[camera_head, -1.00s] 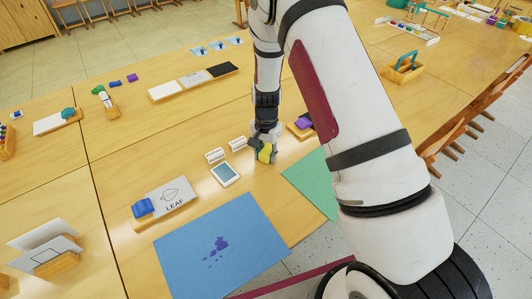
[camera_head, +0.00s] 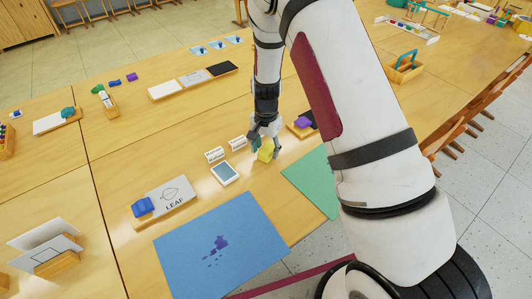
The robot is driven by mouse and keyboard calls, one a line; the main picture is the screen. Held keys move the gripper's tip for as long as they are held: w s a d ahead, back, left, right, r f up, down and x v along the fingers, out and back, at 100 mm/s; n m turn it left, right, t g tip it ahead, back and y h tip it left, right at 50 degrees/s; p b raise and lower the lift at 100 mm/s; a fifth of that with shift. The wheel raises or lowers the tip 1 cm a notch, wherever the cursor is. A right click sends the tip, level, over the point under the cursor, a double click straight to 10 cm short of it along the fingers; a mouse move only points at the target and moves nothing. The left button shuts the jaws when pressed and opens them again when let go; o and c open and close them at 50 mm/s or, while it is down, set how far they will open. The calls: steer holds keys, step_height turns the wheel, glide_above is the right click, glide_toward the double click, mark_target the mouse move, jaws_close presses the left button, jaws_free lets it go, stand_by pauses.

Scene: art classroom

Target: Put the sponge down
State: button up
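A yellow sponge (camera_head: 265,153) is on the wooden table, right of a small framed white-and-blue tile. My gripper (camera_head: 266,144) is just above it, pointing down, with its fingers spread apart on either side of the sponge. The sponge looks to be resting on the table top. Whether a finger still touches it is too small to tell.
A blue sheet with purple blots (camera_head: 220,245) and a green sheet (camera_head: 312,182) lie near the front edge. A tray with a purple item (camera_head: 303,123) stands right of my gripper.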

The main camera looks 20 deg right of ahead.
step_height(320, 180, up, 10)
step_height(320, 180, up, 11)
steer(key=n+t, duration=0.1)
steer(key=n, duration=0.1)
glide_above(266, 151)
steer(key=s, duration=0.5)
steer(key=s+r+n+y, duration=0.1)
steer(key=s+r+n, duration=0.1)
steer(key=s+r, duration=0.55)
steer(key=s+r+n+t, duration=0.1)
steer(key=s+r+n, duration=0.2)
steer(key=s, duration=0.6)
steer(key=s+d+r+n+t+h, duration=0.1)
steer(key=s+r+n+t, duration=0.1)
steer(key=s, duration=0.8)
steer(key=shift+r+n, duration=0.5)
steer(key=shift+r, duration=0.1)
steer(key=shift+r+p, duration=0.4)
steer(key=shift+r, duration=0.1)
